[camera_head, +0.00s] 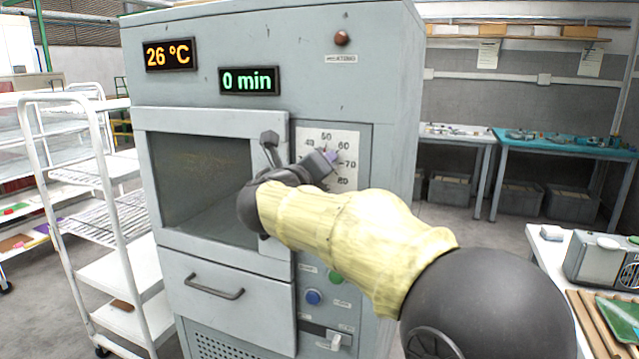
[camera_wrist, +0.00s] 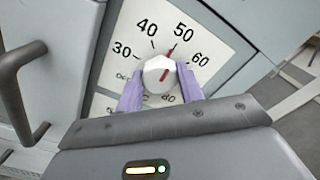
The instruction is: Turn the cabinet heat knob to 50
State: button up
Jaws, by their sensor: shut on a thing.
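The heat knob (camera_wrist: 158,72) is a pale, faceted knob with a red line on its face, seen in the wrist view. The red line points up and right, toward a red mark close to the 50 on the white dial plate (camera_wrist: 135,40). My gripper (camera_wrist: 160,78) has its two purple fingers on either side of the knob, shut on it. In the head view my gripper (camera_head: 328,158) is at the dial on the cabinet (camera_head: 270,50) front and hides the knob. Some dial numbers are partly covered.
The cabinet's displays read 26 °C (camera_head: 170,55) and 0 min (camera_head: 249,80). A dark handle (camera_wrist: 18,95) stands out left of the dial. A drawer handle (camera_head: 214,289) and a blue button (camera_head: 313,297) are below. A white rack (camera_head: 75,180) stands at left.

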jog(key=shift+f+m+b, duration=0.15)
jog(key=shift+m+b, duration=0.15)
jog(key=shift+m, duration=0.1)
jog(key=o, duration=1)
jog(key=v, duration=1.7)
jog(key=shift+s, duration=0.2)
